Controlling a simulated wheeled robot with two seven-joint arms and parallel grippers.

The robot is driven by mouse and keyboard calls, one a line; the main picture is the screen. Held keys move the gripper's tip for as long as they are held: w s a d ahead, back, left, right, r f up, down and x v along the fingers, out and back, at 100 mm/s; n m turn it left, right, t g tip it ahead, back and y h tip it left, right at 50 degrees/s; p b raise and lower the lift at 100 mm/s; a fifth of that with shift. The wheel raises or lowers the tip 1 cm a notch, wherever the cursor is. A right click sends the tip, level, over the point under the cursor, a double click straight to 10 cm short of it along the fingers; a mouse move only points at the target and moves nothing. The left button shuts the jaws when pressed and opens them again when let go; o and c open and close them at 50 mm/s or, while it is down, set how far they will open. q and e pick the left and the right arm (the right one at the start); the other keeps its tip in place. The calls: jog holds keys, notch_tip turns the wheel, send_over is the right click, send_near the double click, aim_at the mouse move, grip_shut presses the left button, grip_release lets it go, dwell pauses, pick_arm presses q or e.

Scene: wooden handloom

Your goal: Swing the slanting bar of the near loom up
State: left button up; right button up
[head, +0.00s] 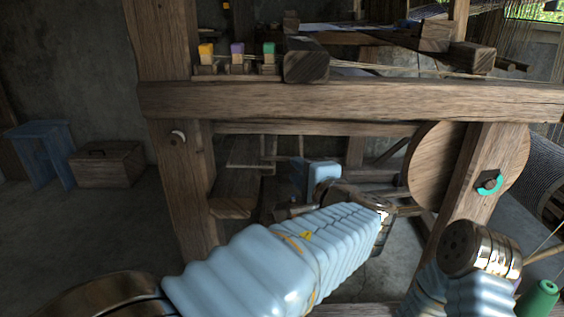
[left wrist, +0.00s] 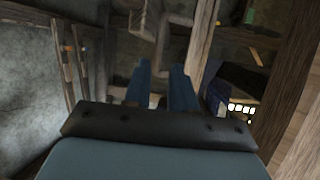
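The near loom (head: 350,100) is a heavy brown wooden frame across the head view, with a thick crossbeam and two posts. My left arm reaches under the crossbeam into the frame. My left gripper (left wrist: 161,72) shows two blue fingers standing apart with nothing held between them. In the left wrist view a wooden bar (left wrist: 201,38) runs at a slant just beyond the right finger, apparently the slanting bar; I cannot tell whether they touch. Another bent wooden piece (left wrist: 161,30) lies beyond the gap. In the head view my arm hides part of the loom's inside. My right gripper is out of view.
A wooden disc (head: 424,165) sits behind the right post (head: 459,190), which bears a teal ring (head: 489,183). Coloured spools (head: 237,55) stand above the crossbeam. A blue stool (head: 42,150) and wooden chest (head: 108,165) stand at left. The floor at left is clear.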

aim_at(283, 160)
pick_arm(q)
jog(key=x, duration=0.9)
jog(key=shift+w+a+f, duration=0.15)
jog(key=shift+w+f, duration=0.1)
grip_shut()
